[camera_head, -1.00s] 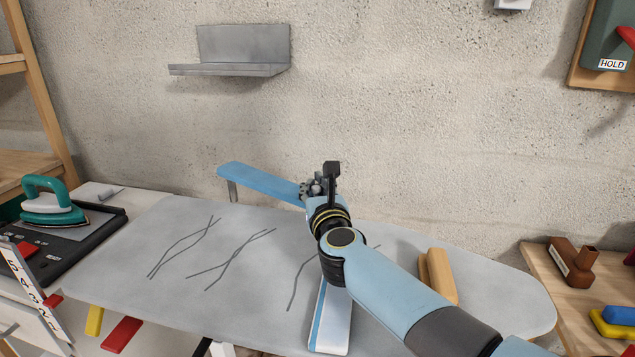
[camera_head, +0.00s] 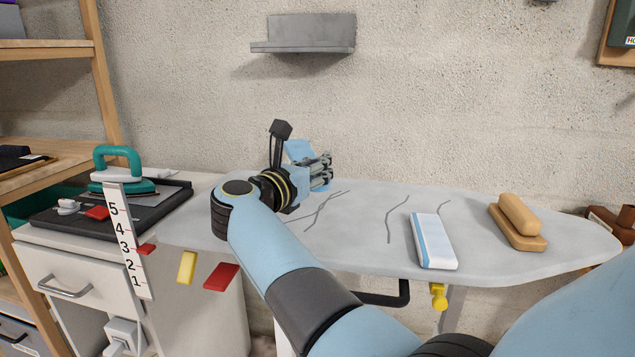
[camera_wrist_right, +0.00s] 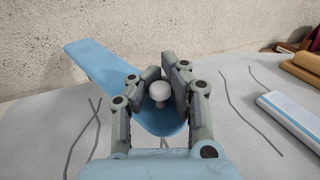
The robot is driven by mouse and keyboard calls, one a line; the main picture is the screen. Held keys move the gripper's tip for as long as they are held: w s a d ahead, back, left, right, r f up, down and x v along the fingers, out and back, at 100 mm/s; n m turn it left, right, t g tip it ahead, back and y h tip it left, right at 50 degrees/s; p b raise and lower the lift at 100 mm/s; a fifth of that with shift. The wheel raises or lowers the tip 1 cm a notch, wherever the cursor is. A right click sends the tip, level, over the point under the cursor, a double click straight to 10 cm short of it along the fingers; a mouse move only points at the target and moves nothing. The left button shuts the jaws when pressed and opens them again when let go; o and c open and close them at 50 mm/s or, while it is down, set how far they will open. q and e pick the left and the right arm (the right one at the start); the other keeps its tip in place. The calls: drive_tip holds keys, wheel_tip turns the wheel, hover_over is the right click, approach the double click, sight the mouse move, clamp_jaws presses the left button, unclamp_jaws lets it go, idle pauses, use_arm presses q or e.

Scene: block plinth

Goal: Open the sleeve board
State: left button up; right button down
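The sleeve board is a light-blue narrow board over the left part of the large grey ironing board (camera_head: 350,235). In the head view only a bit of the sleeve board (camera_head: 298,149) shows behind my right gripper (camera_head: 326,166). In the right wrist view the sleeve board (camera_wrist_right: 98,68) runs away to the upper left, with a white round knob (camera_wrist_right: 159,90) at its near end. My right gripper (camera_wrist_right: 158,82) has its fingers on both sides of the knob and looks shut on it. My left gripper is out of view.
A blue-and-white block (camera_head: 434,241) and a wooden block with a handle (camera_head: 517,222) lie on the ironing board's right part. A teal iron (camera_head: 120,170) stands at left behind a numbered scale (camera_head: 127,240). A grey wall shelf (camera_head: 310,42) hangs above.

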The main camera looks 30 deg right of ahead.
drive_tip(key=shift+a+f+m+g, duration=0.3)
drive_tip(key=shift+a+f, duration=0.1)
drive_tip(key=shift+a, duration=0.15)
drive_tip(key=c, duration=1.2)
unclamp_jaws()
drive_tip(key=shift+s+r, duration=0.15)
drive_tip(key=shift+r, duration=0.1)
drive_tip(key=shift+c, duration=0.2)
drive_tip(key=shift+r, duration=0.2)
drive_tip(key=shift+r, duration=0.3)
wheel_tip(320, 180, up, 9)
drive_tip(key=shift+r, duration=0.1)
